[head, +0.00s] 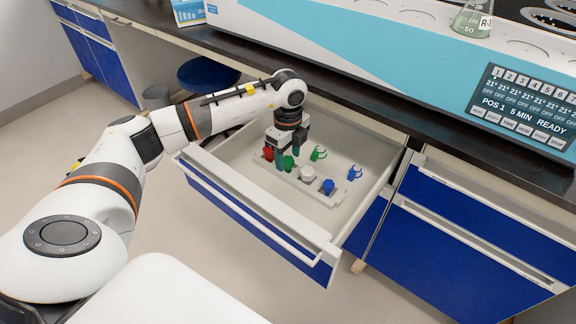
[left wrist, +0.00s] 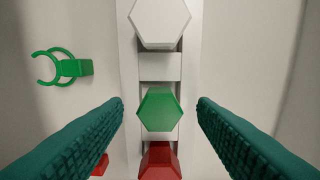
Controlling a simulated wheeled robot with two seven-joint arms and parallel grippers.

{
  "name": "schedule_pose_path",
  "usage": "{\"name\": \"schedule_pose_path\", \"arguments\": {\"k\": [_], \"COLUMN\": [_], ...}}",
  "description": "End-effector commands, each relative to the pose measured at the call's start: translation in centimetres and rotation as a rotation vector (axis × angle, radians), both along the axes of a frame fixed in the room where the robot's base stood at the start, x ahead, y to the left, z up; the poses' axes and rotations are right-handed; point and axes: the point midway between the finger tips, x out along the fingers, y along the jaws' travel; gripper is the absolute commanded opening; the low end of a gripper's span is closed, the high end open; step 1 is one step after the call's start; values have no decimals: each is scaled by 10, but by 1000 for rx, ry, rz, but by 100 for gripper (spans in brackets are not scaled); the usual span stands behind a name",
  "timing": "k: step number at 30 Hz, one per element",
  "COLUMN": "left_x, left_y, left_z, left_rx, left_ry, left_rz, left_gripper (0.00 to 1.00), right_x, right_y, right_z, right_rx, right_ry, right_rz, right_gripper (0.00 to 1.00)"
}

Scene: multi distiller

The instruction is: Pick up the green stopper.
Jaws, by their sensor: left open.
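The green stopper (head: 289,162) sits in a white rack (head: 325,199) inside the open drawer. In the left wrist view the green stopper (left wrist: 159,109) shows as a hexagonal top, centred between my two teal fingers. My left gripper (head: 289,160) points down over the rack and is open, with a finger on each side of the green stopper and visible gaps to it. The red stopper (left wrist: 160,162) is directly beside the green one, and the white stopper (left wrist: 160,22) is farther along the rack. My right gripper is not in view.
A blue stopper (head: 328,186) stands at the rack's near end. A green clip (head: 318,153) and a blue clip (head: 354,173) lie on the drawer floor. The drawer walls (head: 225,180) enclose the rack. A flask (head: 472,20) stands on the machine above.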

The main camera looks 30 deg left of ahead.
Motion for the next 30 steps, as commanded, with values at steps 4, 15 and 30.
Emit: {"name": "schedule_pose_path", "arguments": {"k": [4, 15, 30], "left_x": [0, 0, 1], "left_y": [0, 0, 0], "left_z": [-3, -3, 17], "left_rx": [0, 0, 0], "left_ry": [-2, -2, -6], "left_rz": [0, 0, 1], "left_gripper": [52, 8, 5], "right_x": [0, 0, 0], "right_y": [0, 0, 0], "right_z": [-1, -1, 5], "right_rx": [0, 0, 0], "right_ry": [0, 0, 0], "right_rz": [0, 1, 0], "right_gripper": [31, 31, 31]}}
